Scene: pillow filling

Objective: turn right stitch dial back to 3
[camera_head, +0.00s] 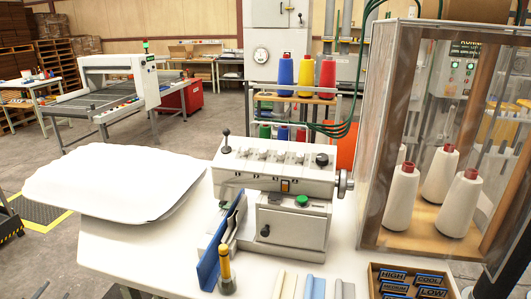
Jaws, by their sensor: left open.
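A white sewing-type machine (278,175) stands on the white table. Its sloped top carries a row of small knobs, with a larger black knob (322,159) at the right end. I take this for the right stitch dial; its numbers and pointer are too small to read. My right gripper is out of view.
A white pillow (118,182) lies at the table's left. A blue plate (222,243) and a yellow-handled tool (226,270) stand in front of the machine. A clear cabinet (385,135) with thread cones and a labelled tray (410,282) are at right.

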